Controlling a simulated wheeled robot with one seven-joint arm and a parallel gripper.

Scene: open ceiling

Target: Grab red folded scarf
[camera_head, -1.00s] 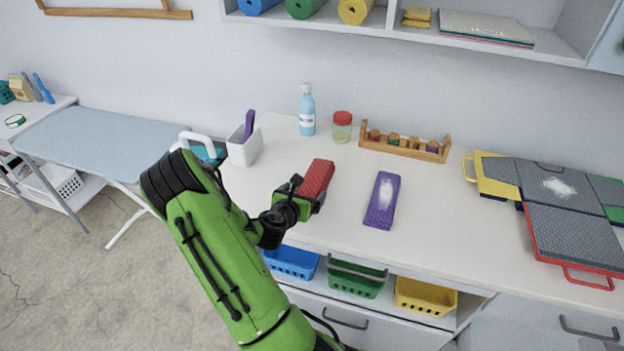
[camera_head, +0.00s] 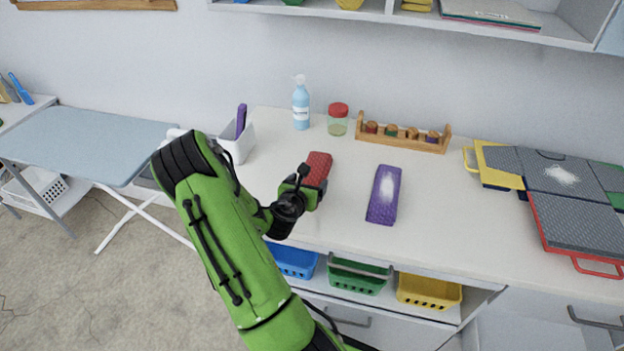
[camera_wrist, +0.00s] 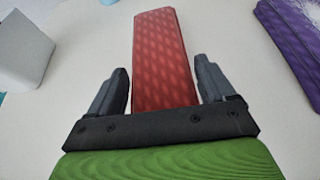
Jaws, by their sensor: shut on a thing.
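The red folded scarf (camera_head: 319,168) is a long, narrow, patterned red bundle on the white counter, left of a purple folded scarf (camera_head: 384,195). In the wrist view the red scarf (camera_wrist: 161,50) runs away from my palm between the two dark fingers. My gripper (camera_head: 311,187) is at the scarf's near end, shut on it, with a finger along each side (camera_wrist: 161,75). The near end of the scarf is hidden by the gripper in the head view. I cannot tell whether the scarf is clear of the counter.
Behind stand a white holder (camera_head: 236,143), a spray bottle (camera_head: 301,104), a red-lidded jar (camera_head: 338,120) and a wooden rack (camera_head: 400,143). Folded grey-topped pieces (camera_head: 575,220) lie at right. Blue, green and yellow baskets (camera_head: 428,291) sit below. The counter's front middle is clear.

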